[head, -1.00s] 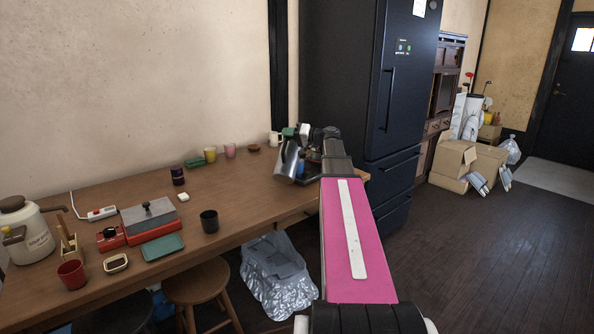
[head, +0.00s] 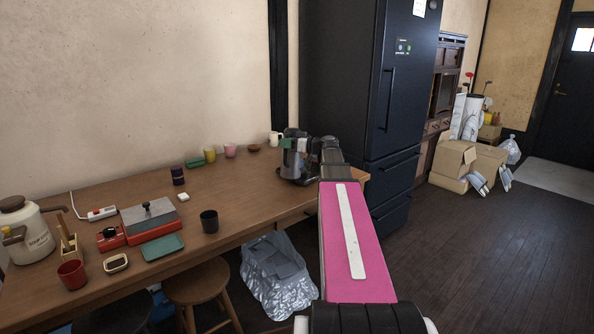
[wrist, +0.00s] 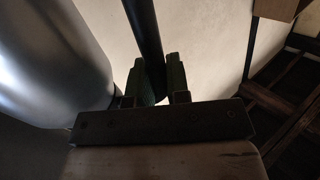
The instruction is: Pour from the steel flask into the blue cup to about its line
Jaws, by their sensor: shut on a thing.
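The steel flask (head: 293,165) is upright, or nearly so, at the far right end of the table in the head view. Its shiny body (wrist: 50,60) fills the left of the wrist view. My gripper (wrist: 160,85) is shut on its dark handle (wrist: 146,35), with a green finger on each side. The flask's contents and any cup line do not show.
A dark cup (head: 209,221) stands near the table's front edge. Yellow (head: 210,155), pink (head: 230,151) and white (head: 275,139) cups stand along the back. A dark fridge (head: 365,90) is just beyond the table (head: 240,190). The table's middle is mostly clear.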

